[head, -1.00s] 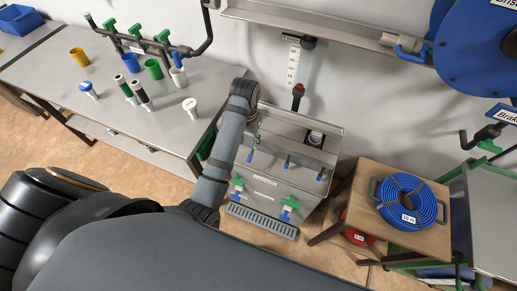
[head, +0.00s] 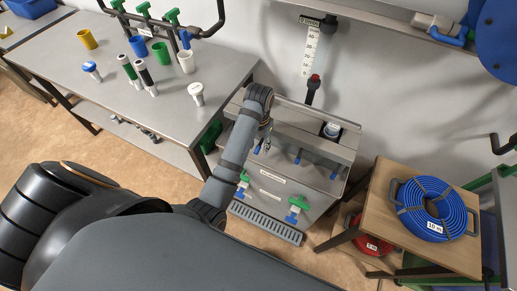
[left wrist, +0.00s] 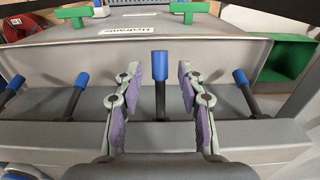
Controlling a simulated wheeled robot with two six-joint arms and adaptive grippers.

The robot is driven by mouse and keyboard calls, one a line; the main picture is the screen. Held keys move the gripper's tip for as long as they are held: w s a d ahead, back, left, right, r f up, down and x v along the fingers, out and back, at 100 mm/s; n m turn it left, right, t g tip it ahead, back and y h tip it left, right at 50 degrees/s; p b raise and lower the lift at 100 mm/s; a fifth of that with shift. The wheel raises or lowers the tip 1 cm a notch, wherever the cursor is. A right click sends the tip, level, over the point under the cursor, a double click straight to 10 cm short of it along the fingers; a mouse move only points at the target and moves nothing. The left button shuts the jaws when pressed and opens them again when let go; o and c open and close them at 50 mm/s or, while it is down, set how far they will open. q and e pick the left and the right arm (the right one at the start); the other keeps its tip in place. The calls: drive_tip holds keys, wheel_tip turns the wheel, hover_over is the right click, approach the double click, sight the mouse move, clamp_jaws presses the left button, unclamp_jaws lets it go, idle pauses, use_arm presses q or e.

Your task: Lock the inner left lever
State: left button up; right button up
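The grey metal manifold box (head: 277,181) carries a row of several dark levers with blue tips. In the left wrist view, one blue-tipped lever (left wrist: 160,82), the inner left one as counted in the head view, stands between the fingers of my left gripper (left wrist: 158,88). The gripper is open, with a purple pad on each side and gaps to the lever. Neighbouring levers stand at left (left wrist: 76,92) and right (left wrist: 246,92) in that view. In the head view my left gripper (head: 266,133) is over the lever row and partly hides its left end. My right gripper is not in view.
Green-handled taps (head: 297,207) are on the box front, above a drain grate (head: 265,223). A wooden stand (head: 383,203) with a blue hose coil (head: 432,208) is at right. A bench (head: 150,75) with several cups is at left.

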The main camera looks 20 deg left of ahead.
use_arm(q)
drive_tip(key=shift+c, duration=0.6)
clamp_jaws()
